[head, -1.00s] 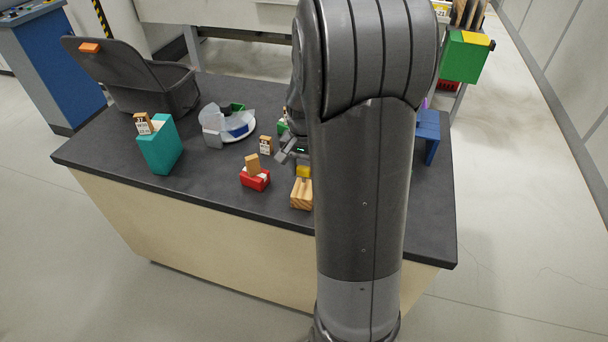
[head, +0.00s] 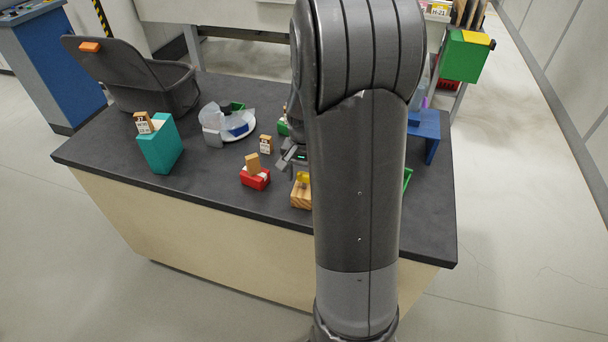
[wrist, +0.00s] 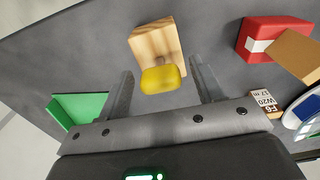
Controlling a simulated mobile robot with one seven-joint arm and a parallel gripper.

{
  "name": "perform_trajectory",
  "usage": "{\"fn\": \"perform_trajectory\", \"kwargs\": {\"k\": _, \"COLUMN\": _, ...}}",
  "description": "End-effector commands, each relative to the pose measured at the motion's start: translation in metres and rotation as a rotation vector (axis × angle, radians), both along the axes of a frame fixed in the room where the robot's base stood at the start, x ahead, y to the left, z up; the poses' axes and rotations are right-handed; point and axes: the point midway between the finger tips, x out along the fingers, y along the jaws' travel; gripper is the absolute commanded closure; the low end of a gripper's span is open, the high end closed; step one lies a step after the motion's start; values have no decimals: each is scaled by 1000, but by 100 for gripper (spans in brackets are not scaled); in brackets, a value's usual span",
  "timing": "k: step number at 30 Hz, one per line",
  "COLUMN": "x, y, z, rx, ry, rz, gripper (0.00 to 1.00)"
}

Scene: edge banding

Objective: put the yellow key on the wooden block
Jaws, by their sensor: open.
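The wooden block (head: 301,194) lies near the front edge of the dark table, right of the red box. It also shows at the top middle of the wrist view (wrist: 157,40). The yellow key (head: 303,177) overlaps the block's far end in the head view. In the wrist view the key (wrist: 161,79) covers the block's near edge; whether it rests fully on it I cannot tell. My gripper (wrist: 161,68) is open, one finger on each side of the key, with gaps visible. In the head view my arm hides most of the gripper.
A red box (head: 255,179) with a tan piece stands left of the block. A blue stand (head: 427,130) is at the right. Bare table lies in front.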

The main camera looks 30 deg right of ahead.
Motion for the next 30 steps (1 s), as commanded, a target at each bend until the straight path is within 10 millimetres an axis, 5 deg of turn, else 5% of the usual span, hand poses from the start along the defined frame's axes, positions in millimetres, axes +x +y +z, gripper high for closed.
{"fn": "perform_trajectory", "kwargs": {"k": 5, "x": 1, "y": 0, "z": 12, "rx": -1, "ry": -3, "rz": 0, "gripper": 39}}
{"fn": "perform_trajectory", "kwargs": {"k": 18, "x": 1, "y": 0, "z": 100, "rx": -1, "ry": -4, "rz": 0, "gripper": 39}}
{"fn": "perform_trajectory", "kwargs": {"k": 24, "x": 0, "y": 0, "z": 121, "rx": 0, "ry": -3, "rz": 1, "gripper": 39}}
{"fn": "perform_trajectory", "kwargs": {"k": 30, "x": -15, "y": 19, "z": 143, "rx": -9, "ry": -50, "rz": 73, "gripper": 39}}
